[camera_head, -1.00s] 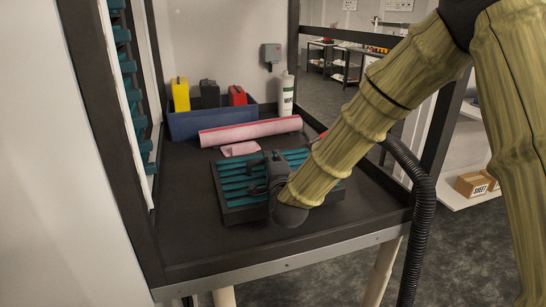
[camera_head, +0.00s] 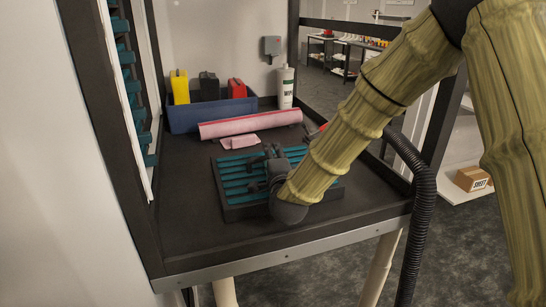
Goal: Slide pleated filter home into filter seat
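A flat panel with teal ribs in a dark frame, which looks like the pleated filter (camera_head: 236,186), lies on the dark bench top. My gripper (camera_head: 272,158) is over the panel's middle, with its dark fingers pointing away from the camera. My wrist and arm hide the panel's near right part. I cannot tell whether the fingers touch the panel or are open or shut. I cannot make out a separate filter seat.
A pink roll (camera_head: 250,124) and a small folded pink cloth (camera_head: 240,141) lie behind the panel. A blue bin (camera_head: 212,115) holds yellow, black and red containers. A white bottle (camera_head: 286,88) stands beside it. A black hose (camera_head: 424,190) hangs at the right. Dark posts frame the bench.

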